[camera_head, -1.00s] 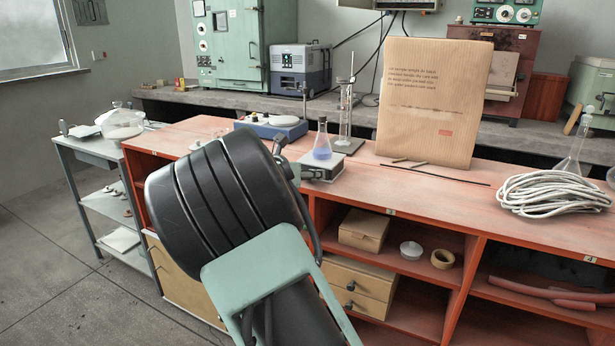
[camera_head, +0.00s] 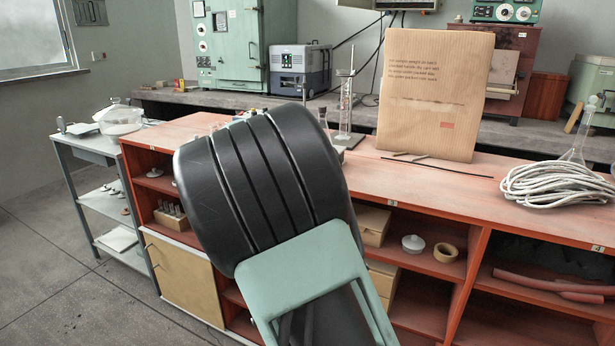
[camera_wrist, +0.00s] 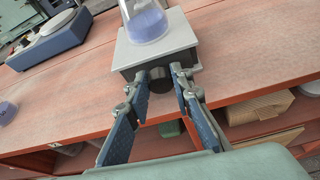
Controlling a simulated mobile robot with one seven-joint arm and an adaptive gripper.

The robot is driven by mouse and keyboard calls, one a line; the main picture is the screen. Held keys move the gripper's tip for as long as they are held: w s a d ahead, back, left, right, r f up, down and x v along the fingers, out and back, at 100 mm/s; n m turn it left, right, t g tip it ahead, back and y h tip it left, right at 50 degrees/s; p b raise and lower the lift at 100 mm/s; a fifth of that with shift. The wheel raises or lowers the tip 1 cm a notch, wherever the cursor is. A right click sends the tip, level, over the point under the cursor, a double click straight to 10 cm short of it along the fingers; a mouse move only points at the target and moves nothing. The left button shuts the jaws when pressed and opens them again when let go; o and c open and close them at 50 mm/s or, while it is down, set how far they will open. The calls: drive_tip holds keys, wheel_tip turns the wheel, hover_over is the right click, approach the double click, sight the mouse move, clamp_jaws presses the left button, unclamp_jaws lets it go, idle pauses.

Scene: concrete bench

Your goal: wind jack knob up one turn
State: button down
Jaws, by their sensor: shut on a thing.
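In the wrist view, the grey jack (camera_wrist: 182,35) stands at the front edge of the red bench, with a flask of violet-blue liquid (camera_wrist: 147,24) on top. Its dark round knob (camera_wrist: 160,86) faces my gripper from the jack's front side. My gripper (camera_wrist: 163,77) is shut on the knob, one blue-padded finger on either side of it. How far the knob is turned cannot be told. In the head view my arm hides the gripper, the knob, the flask and most or all of the jack.
A blue device with a round plate (camera_wrist: 55,32) is left of the jack. In the head view, a glass cylinder on a stand (camera_head: 346,110), a brown paper-wrapped board (camera_head: 430,95) and coiled white rope (camera_head: 553,187) occupy the bench top (camera_head: 440,185). Open shelves lie below.

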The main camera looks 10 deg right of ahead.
drive_tip(key=shift+m+y+b, duration=0.3)
drive_tip(key=shift+m+b, duration=0.3)
drive_tip(key=shift+b, duration=0.25)
drive_tip(key=c, duration=1.7)
unclamp_jaws()
drive_tip(key=shift+s, duration=0.1)
drive_tip(key=v, duration=1.2)
drive_tip(key=shift+s+d+f, duration=0.1)
drive_tip(key=shift+f, duration=0.1)
